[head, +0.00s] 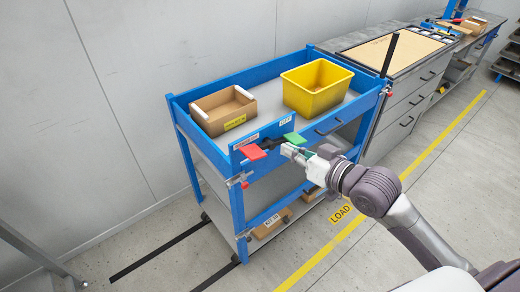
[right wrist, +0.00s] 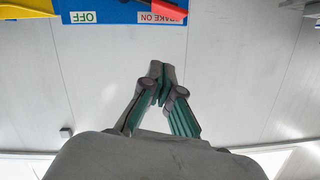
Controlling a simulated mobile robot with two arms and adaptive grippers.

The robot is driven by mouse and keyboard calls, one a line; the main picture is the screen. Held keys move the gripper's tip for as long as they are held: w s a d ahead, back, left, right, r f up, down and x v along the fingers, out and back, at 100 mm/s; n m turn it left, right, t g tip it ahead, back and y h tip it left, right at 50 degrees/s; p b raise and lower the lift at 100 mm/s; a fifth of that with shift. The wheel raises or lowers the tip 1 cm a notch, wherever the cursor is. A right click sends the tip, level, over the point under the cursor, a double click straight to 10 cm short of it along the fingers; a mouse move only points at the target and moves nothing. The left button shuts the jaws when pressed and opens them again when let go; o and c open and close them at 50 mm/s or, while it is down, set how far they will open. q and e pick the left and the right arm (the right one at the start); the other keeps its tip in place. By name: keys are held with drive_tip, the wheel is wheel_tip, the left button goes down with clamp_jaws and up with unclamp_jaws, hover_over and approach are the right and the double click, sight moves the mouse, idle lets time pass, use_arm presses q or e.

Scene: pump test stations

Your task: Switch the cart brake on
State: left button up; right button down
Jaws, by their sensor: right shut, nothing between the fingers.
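The blue cart (head: 238,205) stands by the grey wall. On its near end is a blue panel with a black bar carrying a red paddle (head: 253,152) at left and a green paddle (head: 295,138) at right. In the head view the red paddle appears lower than the green. In the right wrist view, upside down, the red paddle (right wrist: 166,10) overlaps the BRAKE ON label (right wrist: 158,18); the OFF label (right wrist: 83,17) is beside it. My right gripper (head: 285,149) is shut and empty, close to the green paddle; I cannot tell whether they touch. My left gripper is out of view.
The cart's top holds a cardboard box (head: 222,110) and a yellow bin (head: 317,87). A black upright handle (head: 389,55) rises at the cart's right corner. Grey drawer benches (head: 415,88) stand behind. A yellow line (head: 428,150) crosses the open floor at right.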

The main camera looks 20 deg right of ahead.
drive_tip(key=p, duration=0.2)
hover_over(260, 157)
drive_tip(key=d, duration=0.1)
drive_tip(key=shift+w+f, duration=0.2)
drive_tip(key=shift+f, duration=0.3)
drive_tip(key=shift+w+f, duration=0.15)
drive_tip(key=shift+f, duration=0.3)
drive_tip(key=f, duration=0.1)
drive_tip(key=f+p, duration=0.1)
drive_tip(key=f, duration=0.1)
drive_tip(key=shift+s+a+f, duration=0.1)
drive_tip(key=shift+a+f, duration=0.1)
drive_tip(key=shift+a, duration=0.2)
drive_tip(key=shift+s+f, duration=0.1)
drive_tip(key=shift+f, duration=0.35)
drive_tip(key=shift+a, duration=0.1)
